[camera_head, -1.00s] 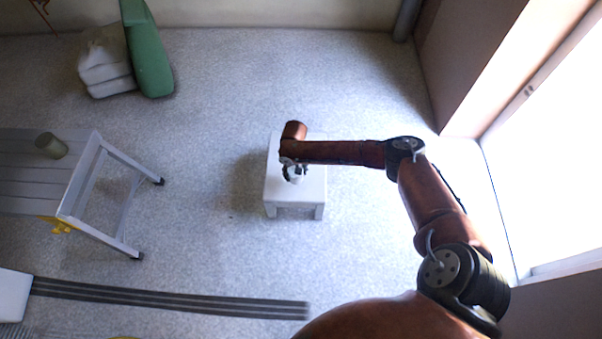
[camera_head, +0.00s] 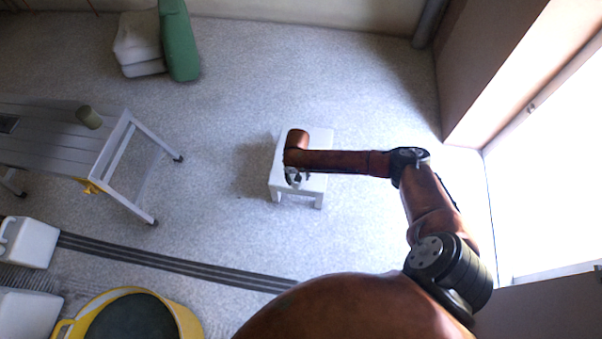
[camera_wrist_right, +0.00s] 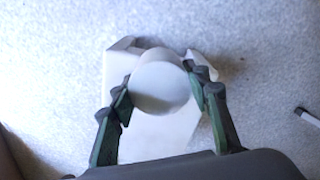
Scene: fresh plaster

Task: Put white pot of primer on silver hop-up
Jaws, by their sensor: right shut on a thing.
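The white pot of primer (camera_wrist_right: 160,82) shows as a pale round top between the fingers of my right gripper (camera_wrist_right: 164,88) in the right wrist view. The gripper is shut on it. In the head view my right gripper (camera_head: 292,177) is over the near left part of a white stool, and the pot is mostly hidden there. I cannot tell how high the pot is above the stool. The silver hop-up (camera_head: 48,132), a slatted grey platform on legs, stands at the left, well away from the gripper. My left gripper is not in view.
The white stool (camera_head: 318,150) is under my right gripper. An olive cup-like object (camera_head: 88,117) is on the hop-up. A yellow tub (camera_head: 190,322), white jugs (camera_head: 35,243) and a dark striped strip (camera_head: 170,262) lie near left. Floor between stool and hop-up is clear.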

